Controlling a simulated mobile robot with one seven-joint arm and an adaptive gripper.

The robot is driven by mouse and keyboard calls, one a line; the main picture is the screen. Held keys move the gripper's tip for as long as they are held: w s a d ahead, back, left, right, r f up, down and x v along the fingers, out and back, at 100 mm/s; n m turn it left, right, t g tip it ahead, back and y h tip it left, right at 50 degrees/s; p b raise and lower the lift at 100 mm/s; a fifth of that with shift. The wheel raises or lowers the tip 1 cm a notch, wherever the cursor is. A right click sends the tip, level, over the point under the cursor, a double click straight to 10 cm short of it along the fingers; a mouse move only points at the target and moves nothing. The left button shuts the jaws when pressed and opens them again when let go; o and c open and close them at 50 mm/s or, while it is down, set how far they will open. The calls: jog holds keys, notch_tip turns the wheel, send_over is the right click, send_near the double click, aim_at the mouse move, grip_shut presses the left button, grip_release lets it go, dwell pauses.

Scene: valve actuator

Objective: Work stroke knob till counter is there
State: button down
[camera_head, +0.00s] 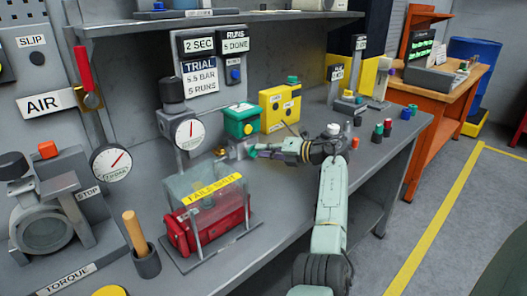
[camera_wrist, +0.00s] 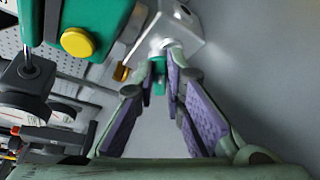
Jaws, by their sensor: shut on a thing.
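My gripper (camera_head: 256,151) reaches left over the bench, in front of the green box. In the wrist view my gripper (camera_wrist: 163,62) has its purple-padded fingers closed together at the tips on a small green knob (camera_wrist: 158,84). The knob is at a silver metal block (camera_wrist: 178,30). The fingers hide part of the knob, and no stroke label is readable on it. The runs counter (camera_head: 236,46) on the back panel reads "5 DONE", with a blue button below it. The trial sign (camera_head: 200,78) beside it reads "5.5 BAR 5 RUNS".
The green box (camera_head: 240,120) with a yellow button and a yellow box (camera_head: 280,106) stand behind my gripper. A red unit under a clear "FAILS SHUT" cover (camera_head: 208,204) stands at front left. Dial gauges (camera_head: 188,134) are left. Several small knobs (camera_head: 377,134) stand to the right.

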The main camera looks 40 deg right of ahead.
jog(key=shift+d+f+m+y+b, duration=0.2)
jog(key=shift+m+y+b, duration=0.25)
jog(key=shift+m, duration=0.45)
jog(key=shift+t, duration=0.3)
jog(key=c, duration=1.7)
grip_release()
jog(key=shift+o, duration=0.2)
